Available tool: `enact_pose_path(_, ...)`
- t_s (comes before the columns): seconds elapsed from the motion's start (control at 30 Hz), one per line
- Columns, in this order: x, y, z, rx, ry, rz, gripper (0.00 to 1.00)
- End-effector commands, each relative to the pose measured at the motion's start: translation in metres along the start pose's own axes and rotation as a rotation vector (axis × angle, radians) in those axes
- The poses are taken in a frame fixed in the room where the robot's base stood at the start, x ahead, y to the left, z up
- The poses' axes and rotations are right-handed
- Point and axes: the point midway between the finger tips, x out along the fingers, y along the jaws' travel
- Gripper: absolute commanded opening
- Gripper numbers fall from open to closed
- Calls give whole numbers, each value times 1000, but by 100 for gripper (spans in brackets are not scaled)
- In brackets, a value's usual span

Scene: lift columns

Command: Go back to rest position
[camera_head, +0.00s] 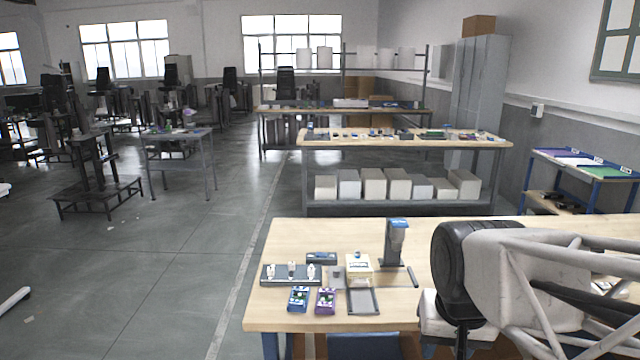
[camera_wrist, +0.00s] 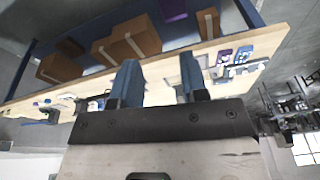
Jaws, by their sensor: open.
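My gripper (camera_wrist: 160,82) shows in the wrist view, its two blue fingers spread apart with nothing between them. Beyond the fingers, the wooden workbench (camera_wrist: 70,93) runs tilted across the picture, apart from them as far as I can tell. I cannot make out my gripper in the head view. There the near workbench (camera_head: 265,318) carries a blue device (camera_head: 298,299), a purple device (camera_head: 325,301), a dark rack with white pieces (camera_head: 270,280), a grey tray (camera_head: 363,302) and a dark upright stand (camera_head: 396,245).
A large black-and-white padded tubular form (camera_head: 480,265) covers the bench's right part; I cannot tell what it is. A second bench (camera_head: 330,142) with boxes below stands behind. Brown boxes (camera_wrist: 137,38) show beside the bench in the wrist view. Open floor (camera_head: 150,270) lies left.

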Motion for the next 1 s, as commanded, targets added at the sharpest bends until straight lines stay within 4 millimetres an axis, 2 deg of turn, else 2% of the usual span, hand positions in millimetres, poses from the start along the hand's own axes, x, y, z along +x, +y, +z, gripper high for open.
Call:
enact_pose_path(0.1,1,5,23,-64,12,0,40)
enact_pose_path(0.3,3,9,44,-129,20,0,40)
enact_pose_path(1.0,4,10,47,-141,21,1,40)
